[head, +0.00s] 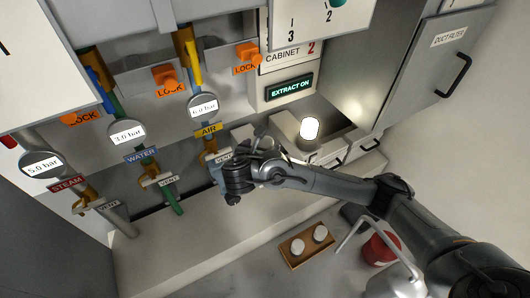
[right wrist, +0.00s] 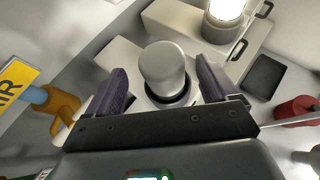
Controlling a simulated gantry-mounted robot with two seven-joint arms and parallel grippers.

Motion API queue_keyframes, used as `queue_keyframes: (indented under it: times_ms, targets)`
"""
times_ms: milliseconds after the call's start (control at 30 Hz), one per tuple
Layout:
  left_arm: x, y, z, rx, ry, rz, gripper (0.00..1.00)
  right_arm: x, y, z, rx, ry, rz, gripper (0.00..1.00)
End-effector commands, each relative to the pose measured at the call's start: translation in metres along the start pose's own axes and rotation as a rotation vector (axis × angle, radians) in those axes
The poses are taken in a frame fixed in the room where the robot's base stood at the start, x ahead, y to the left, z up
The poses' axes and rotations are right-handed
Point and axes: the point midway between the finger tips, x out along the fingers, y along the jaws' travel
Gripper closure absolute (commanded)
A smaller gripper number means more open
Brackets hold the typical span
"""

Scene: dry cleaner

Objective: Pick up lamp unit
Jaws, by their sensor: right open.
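A lit lamp (head: 310,128) with a glowing white face and grey body stands on a pale block at the back. It also shows in the right wrist view (right wrist: 224,18), beyond the fingers and to the right. My right gripper (head: 268,142) is left of it in the head view, partly hidden by my own wrist. In the right wrist view the gripper (right wrist: 160,72) is open, with its dark fingers on either side of an unlit grey cylinder (right wrist: 163,66) set in a dark ring. I cannot tell whether the fingers touch it. My left gripper is out of view.
Pipes with gauges (head: 204,106) and orange locks (head: 249,55) line the left and back. A brown tray (head: 292,262) with two white-topped pieces lies at the front, beside a red container (head: 381,248). A duct filter cabinet (head: 440,70) stands right. The ledge (head: 190,228) is clear.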

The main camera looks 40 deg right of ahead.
Motion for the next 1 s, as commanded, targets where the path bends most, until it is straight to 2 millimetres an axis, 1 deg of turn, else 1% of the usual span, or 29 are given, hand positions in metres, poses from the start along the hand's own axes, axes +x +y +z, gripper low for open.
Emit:
queue_keyframes:
  times_ms: [233,400,500,600,900,967,1000]
  targets:
    - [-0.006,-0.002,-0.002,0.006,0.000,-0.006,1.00,0.012,-0.001,0.000,-0.002,0.000,-0.002,0.14]
    - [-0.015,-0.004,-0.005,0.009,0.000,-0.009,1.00,0.033,-0.005,-0.002,-0.001,-0.002,-0.004,0.14]
    - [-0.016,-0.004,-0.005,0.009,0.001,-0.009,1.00,0.045,-0.004,-0.004,-0.001,-0.001,-0.002,0.14]
    - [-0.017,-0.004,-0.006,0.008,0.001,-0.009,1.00,0.053,-0.004,-0.005,-0.001,0.001,-0.001,0.14]
    - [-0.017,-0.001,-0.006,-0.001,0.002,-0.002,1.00,0.056,-0.004,-0.006,0.000,0.002,0.001,0.14]
    - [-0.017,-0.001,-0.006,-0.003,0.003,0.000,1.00,0.056,-0.004,-0.006,0.000,0.002,0.001,0.23]
    - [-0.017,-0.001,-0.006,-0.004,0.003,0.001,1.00,0.056,-0.004,-0.006,0.000,0.002,0.001,0.29]
